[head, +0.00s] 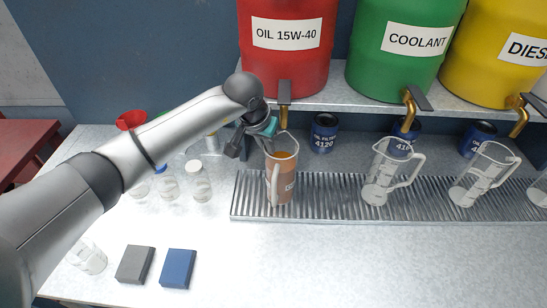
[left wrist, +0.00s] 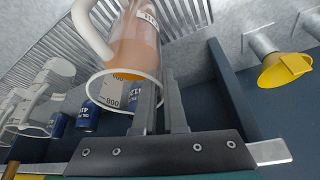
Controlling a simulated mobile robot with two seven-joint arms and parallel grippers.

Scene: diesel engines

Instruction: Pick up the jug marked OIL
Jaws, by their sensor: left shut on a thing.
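The jug marked OIL (head: 281,178) is clear, holds amber liquid and has a white handle. It stands upright over the left part of the metal drip tray (head: 245,194), below the tap of the red drum; I cannot tell if its base touches the tray. My left gripper (head: 266,142) is at the jug's upper rim. In the left wrist view its fingers (left wrist: 165,88) are shut on the jug's wall at the rim, and the jug (left wrist: 135,45) shows beyond them with part of its label. My right gripper is not in view.
Two empty jugs (head: 379,178) (head: 483,178) stand on the tray to the right. Blue filter cans (head: 324,134) stand behind. Red drum (head: 285,65) and brass tap (head: 284,92) hang close above. The front bench is clear.

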